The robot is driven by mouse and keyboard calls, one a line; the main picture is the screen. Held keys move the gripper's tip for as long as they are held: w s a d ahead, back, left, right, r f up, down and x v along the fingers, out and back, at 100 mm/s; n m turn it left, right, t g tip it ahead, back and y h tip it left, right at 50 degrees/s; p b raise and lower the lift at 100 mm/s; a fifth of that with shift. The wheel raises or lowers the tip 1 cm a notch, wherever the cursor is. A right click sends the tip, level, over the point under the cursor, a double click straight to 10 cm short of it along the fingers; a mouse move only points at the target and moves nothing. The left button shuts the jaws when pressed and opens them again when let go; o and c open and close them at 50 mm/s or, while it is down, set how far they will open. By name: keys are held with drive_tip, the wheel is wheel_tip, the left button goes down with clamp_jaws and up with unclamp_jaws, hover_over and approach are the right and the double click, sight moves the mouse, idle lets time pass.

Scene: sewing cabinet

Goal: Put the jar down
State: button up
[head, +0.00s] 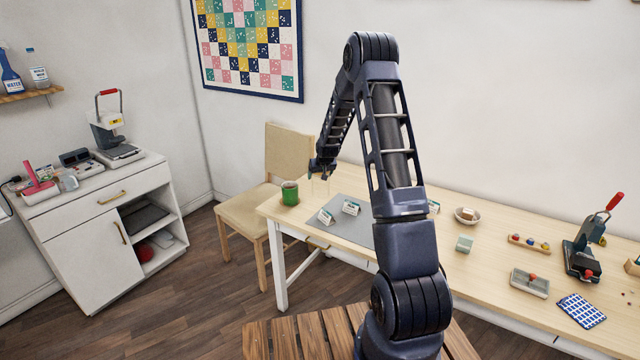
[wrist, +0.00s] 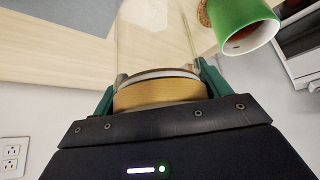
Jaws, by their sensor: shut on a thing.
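My gripper (head: 322,168) is over the left end of the long light-wood table (head: 480,262). In the wrist view, its two green fingers (wrist: 158,84) are shut on the jar's wooden lid (wrist: 160,94), one on each side. The jar (wrist: 155,30) has a clear glass body that reaches away from the gripper. In the head view the jar is small and faint below the fingers, and I cannot tell whether its base touches the table.
A green mug (head: 289,193) stands close beside the jar; it also shows in the wrist view (wrist: 243,22). A grey mat (head: 352,230) with small cards (head: 326,216) lies to the right. A wooden chair (head: 262,208) stands behind the table's left end.

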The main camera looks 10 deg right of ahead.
drive_tip(key=shift+f, duration=2)
drive_tip(key=shift+f, duration=0.5)
drive_tip(key=o, duration=1.5)
drive_tip(key=shift+o, duration=0.2)
